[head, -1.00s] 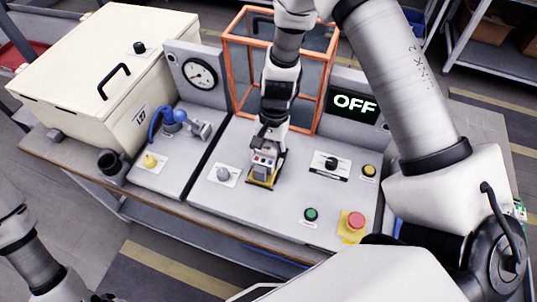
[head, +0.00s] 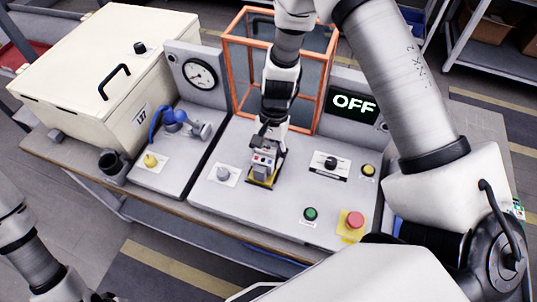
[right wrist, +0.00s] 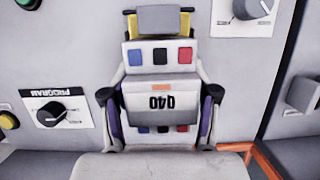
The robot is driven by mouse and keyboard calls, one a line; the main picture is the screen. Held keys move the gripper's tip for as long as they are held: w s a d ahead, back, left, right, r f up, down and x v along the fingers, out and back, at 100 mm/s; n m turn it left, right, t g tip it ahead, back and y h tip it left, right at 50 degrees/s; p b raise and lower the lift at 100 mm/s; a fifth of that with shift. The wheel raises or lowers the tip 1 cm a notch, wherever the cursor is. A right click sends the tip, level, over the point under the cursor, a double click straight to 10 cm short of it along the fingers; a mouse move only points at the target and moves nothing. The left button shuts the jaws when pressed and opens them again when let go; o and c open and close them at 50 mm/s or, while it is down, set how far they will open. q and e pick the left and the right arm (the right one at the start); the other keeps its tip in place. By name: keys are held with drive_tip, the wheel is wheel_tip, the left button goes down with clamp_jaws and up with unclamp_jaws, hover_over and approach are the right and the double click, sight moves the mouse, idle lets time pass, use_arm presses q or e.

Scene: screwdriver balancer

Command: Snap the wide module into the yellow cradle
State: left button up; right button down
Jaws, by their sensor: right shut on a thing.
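The module (head: 265,159), a pale grey block with blue, dark and red squares, sits at the yellow cradle (head: 260,184) on the grey panel. My right gripper (head: 269,141) comes down from above and is shut on it. In the right wrist view the module (right wrist: 158,97) carries a label reading 040 upside down and lies between the two fingers of my right gripper (right wrist: 160,118). The yellow cradle shows at its far end in that view (right wrist: 131,24). Whether the module is fully seated, I cannot tell. My left arm shows at the lower left, but its gripper is out of view.
A grey knob (head: 223,174) stands left of the cradle, and a black rotary switch (head: 330,162) right of it. Green (head: 310,214) and red (head: 355,220) buttons are in front. An orange-framed cage (head: 228,75) and an OFF display (head: 354,103) stand behind.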

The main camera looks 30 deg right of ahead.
use_arm(q)
drive_tip(key=shift+a+f, duration=0.1)
drive_tip(key=shift+f, duration=0.2)
use_arm(e)
drive_tip(key=c, duration=1.9)
unclamp_jaws()
drive_tip(key=shift+s+a+f, duration=0.15)
drive_tip(key=shift+s+f, duration=0.25)
drive_tip(key=shift+f, duration=0.35)
use_arm(q)
drive_tip(key=shift+w, duration=0.1)
use_arm(e)
drive_tip(key=shift+o, duration=1.1)
drive_tip(key=shift+w+f, duration=0.1)
drive_tip(key=shift+w, duration=0.05)
